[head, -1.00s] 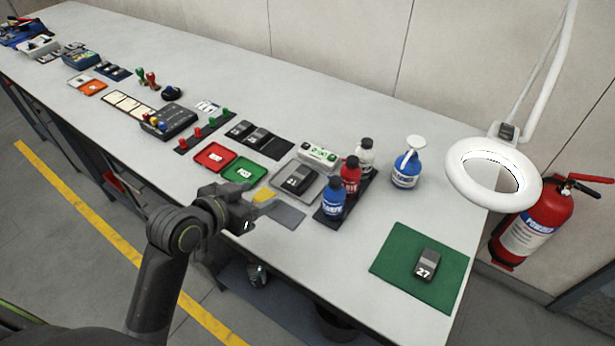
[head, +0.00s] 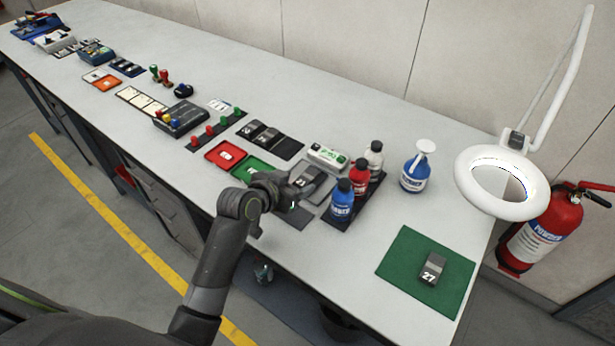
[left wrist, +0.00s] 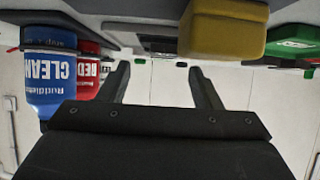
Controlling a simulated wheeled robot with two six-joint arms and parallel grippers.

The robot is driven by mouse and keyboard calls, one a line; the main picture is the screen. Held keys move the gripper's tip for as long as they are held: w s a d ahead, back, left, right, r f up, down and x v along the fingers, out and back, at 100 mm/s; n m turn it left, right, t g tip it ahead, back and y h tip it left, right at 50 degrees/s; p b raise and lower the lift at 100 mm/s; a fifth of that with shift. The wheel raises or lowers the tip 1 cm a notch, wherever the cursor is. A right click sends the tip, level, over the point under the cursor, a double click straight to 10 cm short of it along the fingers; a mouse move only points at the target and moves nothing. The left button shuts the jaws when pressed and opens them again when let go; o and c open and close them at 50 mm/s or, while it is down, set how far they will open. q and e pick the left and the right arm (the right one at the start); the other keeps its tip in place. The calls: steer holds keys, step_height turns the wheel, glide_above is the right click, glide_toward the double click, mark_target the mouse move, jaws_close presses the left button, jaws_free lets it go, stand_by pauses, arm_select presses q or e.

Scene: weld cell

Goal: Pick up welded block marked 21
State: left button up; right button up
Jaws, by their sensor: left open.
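The welded block marked 21 (head: 312,172) is dark grey and lies on a grey tray (head: 325,188) near the bench's front edge. My left gripper (head: 298,188) is in front of it and partly covers it in the head view. In the left wrist view the two fingers of the left gripper (left wrist: 163,80) are spread, with nothing between them. A dark shape beyond the fingertips there may be the block, but its mark cannot be read. My right gripper is not in view.
Blue (head: 342,200), red (head: 359,177) and white (head: 374,160) bottles stand just right of the block. A yellow block (left wrist: 222,30) is close above the fingers in the wrist view. Another block marked 27 (head: 432,268) lies on a green mat (head: 398,258). Red (head: 222,155) and green trays lie left.

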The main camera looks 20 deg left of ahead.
mark_target(307, 177)
arm_select(q)
steer(key=shift+a+x, duration=0.15)
steer(key=shift+x, duration=0.85)
steer(key=shift+a+x, duration=0.1)
steer(key=shift+x, duration=0.95)
steer(key=shift+f, duration=0.1)
jaws_close()
